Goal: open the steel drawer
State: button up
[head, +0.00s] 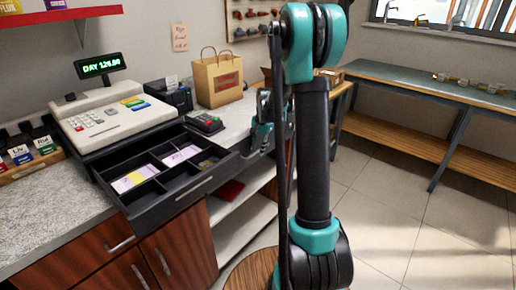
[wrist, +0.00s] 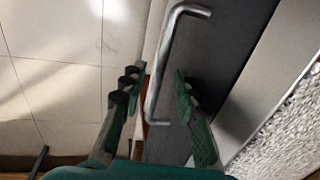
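A dark grey drawer front (wrist: 232,40) with a bent silver bar handle (wrist: 167,60) fills the middle and right of the wrist view, beside a speckled counter edge. Whether it is pulled out at all does not show. My gripper (wrist: 155,90) is open, with one finger on each side of the handle in the picture. Contact with the handle is not visible. In the head view my gripper (head: 262,135) is at the counter's right end, partly behind my arm. The steel drawer front cannot be made out there.
A black cash drawer (head: 150,207) with compartments stands open under the cash register (head: 113,112), left of my arm. A paper bag (head: 217,80) and a card terminal (head: 204,122) are on the counter. A workbench (head: 440,82) stands right; tiled floor is clear before it.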

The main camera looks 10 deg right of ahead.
grip_shut()
jog(key=shift+s+d, duration=0.1)
jog(key=s+d, duration=1.6)
jog(key=s, duration=0.4)
jog(key=shift+s, duration=0.35)
grip_release()
notch_tip(320, 180, up, 12)
jog(key=s+d, duration=0.1)
jog(key=shift+s+d, duration=0.15)
jog(key=shift+s, duration=0.25)
jog(key=shift+s+f, duration=0.1)
jog(key=shift+f, duration=0.05)
